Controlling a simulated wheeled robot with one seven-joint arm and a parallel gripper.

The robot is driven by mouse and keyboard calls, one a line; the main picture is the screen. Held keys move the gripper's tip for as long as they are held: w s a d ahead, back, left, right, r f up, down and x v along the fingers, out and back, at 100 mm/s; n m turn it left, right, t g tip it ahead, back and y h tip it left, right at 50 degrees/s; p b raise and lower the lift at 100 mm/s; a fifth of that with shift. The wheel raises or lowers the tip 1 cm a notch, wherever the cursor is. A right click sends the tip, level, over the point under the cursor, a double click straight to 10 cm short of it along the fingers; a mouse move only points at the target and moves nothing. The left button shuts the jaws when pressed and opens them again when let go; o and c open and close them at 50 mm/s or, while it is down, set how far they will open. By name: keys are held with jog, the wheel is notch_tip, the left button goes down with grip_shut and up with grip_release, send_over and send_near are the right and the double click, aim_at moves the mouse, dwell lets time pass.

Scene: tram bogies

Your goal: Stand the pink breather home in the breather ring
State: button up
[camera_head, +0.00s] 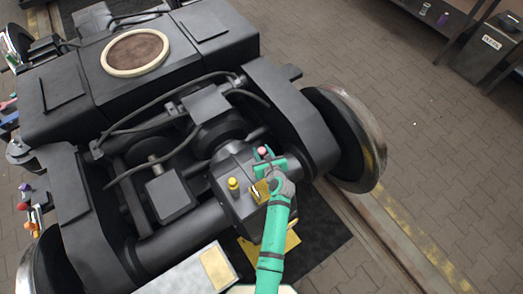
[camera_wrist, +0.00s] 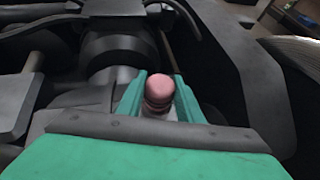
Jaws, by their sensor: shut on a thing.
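The pink breather (camera_wrist: 158,92) stands between the two teal fingers of my gripper (camera_wrist: 158,84) in the wrist view, its rounded cap showing above a paler lower part. In the head view the pink breather (camera_head: 262,151) is a small spot at the tips of my gripper (camera_head: 263,155), over the right part of the dark gearbox housing. My gripper is shut on it. The breather's lower end is hidden by the fingers, so I cannot tell whether it touches the housing. I cannot make out the breather ring in either view.
A yellow knobbed part (camera_head: 233,184) stands on the housing left of my gripper, with a yellow plate (camera_head: 261,191) close by. A wheel (camera_head: 346,138) and the dark bogie frame (camera_head: 290,115) rise to the right. Hoses (camera_head: 165,110) cross the frame at left.

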jog(key=shift+f, duration=0.15)
jog(key=o, duration=1.2)
jog(key=shift+c, duration=0.2)
jog(key=v, duration=1)
jog(key=shift+s, duration=0.35)
jog(key=shift+d, duration=0.1)
jog(key=s+a+r+n+t+h, duration=0.1)
jog(key=s+r+n+h, duration=0.15)
jog(key=s+n, duration=0.65)
jog(key=s+a+r+n+t+h, duration=0.1)
jog(key=s+r+n, duration=0.2)
jog(key=s+n, duration=0.6)
jog(key=s+a+r+n+t, duration=0.1)
jog(key=s+r+n, duration=1.2)
jog(key=s+n, duration=0.1)
jog(key=shift+s+r+n+t, duration=0.2)
jog(key=shift+s+n+t, duration=0.1)
jog(key=shift+s+t, duration=0.15)
